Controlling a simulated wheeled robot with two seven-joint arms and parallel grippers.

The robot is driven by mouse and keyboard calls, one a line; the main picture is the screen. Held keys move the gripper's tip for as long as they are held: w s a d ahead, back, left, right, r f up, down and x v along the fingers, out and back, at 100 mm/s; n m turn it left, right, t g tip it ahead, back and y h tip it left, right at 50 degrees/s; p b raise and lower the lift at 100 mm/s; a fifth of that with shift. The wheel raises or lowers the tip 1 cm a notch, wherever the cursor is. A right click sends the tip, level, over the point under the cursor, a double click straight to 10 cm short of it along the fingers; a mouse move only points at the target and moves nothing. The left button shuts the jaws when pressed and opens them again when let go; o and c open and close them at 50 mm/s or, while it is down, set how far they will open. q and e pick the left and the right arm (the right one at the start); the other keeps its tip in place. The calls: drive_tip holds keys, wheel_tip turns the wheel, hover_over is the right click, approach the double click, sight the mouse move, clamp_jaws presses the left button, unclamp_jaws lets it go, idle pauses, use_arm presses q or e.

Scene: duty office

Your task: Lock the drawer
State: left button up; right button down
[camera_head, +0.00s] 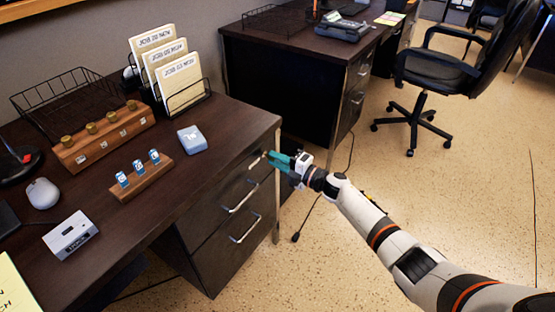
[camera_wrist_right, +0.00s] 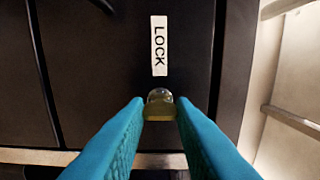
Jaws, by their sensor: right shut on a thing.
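The dark desk's drawer unit (camera_head: 205,237) faces the right side in the head view, with metal bar handles (camera_head: 240,197). Its drawers look closed. In the right wrist view, a white label reading LOCK (camera_wrist_right: 159,45) is on the dark drawer front (camera_wrist_right: 105,75). A small brass-coloured lock knob (camera_wrist_right: 159,98) sits just below the label. My right gripper (camera_head: 268,158) is at the drawer front near the desk's corner. Its teal fingers (camera_wrist_right: 159,112) are shut on the lock knob from both sides. My left gripper is not in view.
The desktop holds a wooden block with brass knobs (camera_head: 104,137), a rack with blue tags (camera_head: 142,178), a light blue box (camera_head: 192,139), a mouse (camera_head: 42,193) and a file holder (camera_head: 190,95). A second desk (camera_head: 290,60) and chair (camera_head: 440,70) stand behind.

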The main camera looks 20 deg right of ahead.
idle(0.3)
drive_tip(key=c, duration=1.2)
unclamp_jaws()
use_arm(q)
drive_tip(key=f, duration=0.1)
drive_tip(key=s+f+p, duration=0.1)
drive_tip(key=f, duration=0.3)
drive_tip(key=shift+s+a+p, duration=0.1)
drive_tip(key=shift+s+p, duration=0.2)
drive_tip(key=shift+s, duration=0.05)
use_arm(e)
drive_tip(key=v, duration=1.2)
